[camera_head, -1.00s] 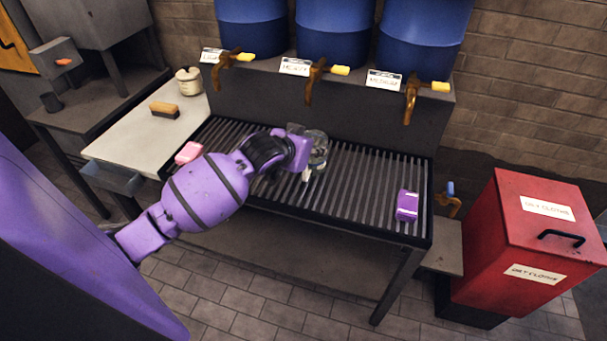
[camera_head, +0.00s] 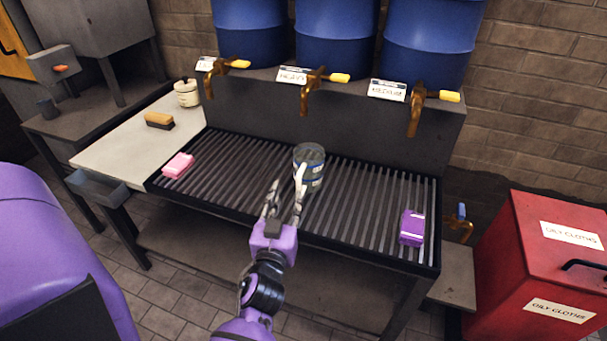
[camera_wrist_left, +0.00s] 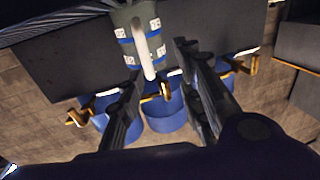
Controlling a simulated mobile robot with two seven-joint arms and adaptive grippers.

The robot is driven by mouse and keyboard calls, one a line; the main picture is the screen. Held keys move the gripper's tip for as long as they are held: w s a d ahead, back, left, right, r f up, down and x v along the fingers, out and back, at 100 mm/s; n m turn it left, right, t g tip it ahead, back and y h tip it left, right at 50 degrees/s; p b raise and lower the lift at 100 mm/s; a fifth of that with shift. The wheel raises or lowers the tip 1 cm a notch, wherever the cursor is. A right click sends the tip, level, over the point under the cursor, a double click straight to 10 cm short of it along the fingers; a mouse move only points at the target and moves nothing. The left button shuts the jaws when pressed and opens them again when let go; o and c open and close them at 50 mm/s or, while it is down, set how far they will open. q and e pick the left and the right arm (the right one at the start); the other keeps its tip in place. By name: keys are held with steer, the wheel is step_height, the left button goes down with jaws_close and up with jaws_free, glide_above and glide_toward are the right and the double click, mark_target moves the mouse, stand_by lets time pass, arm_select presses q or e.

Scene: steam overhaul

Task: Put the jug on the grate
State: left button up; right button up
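The clear jug (camera_head: 310,158) with blue-and-white bands appears to stand upright on the slatted grate (camera_head: 370,194), below the middle tap. My left gripper (camera_head: 285,190) is in front of it, its fingers apart and pointing at the jug. In the left wrist view, the jug (camera_wrist_left: 125,22) lies beyond the fingertips (camera_wrist_left: 158,62), its pale handle facing the gap between them. I see no finger closed on the handle; whether one touches it I cannot tell. The jug's base is partly hidden by the gripper. My right gripper is not in view.
A pink block (camera_head: 178,165) lies at the grate's left end, a purple pack (camera_head: 411,228) at its right. Three taps, including the middle one (camera_head: 312,92), overhang the back. A brush (camera_head: 159,121) and lidded pot (camera_head: 187,93) are on the left counter. A red bin (camera_head: 535,260) stands right.

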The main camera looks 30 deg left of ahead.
mark_target(306, 175)
arm_select(q)
steer(key=p+x, duration=0.1)
steer(key=x, duration=0.6)
steer(key=shift+a+r, duration=0.2)
steer(key=shift+c, duration=0.5)
jaws_close()
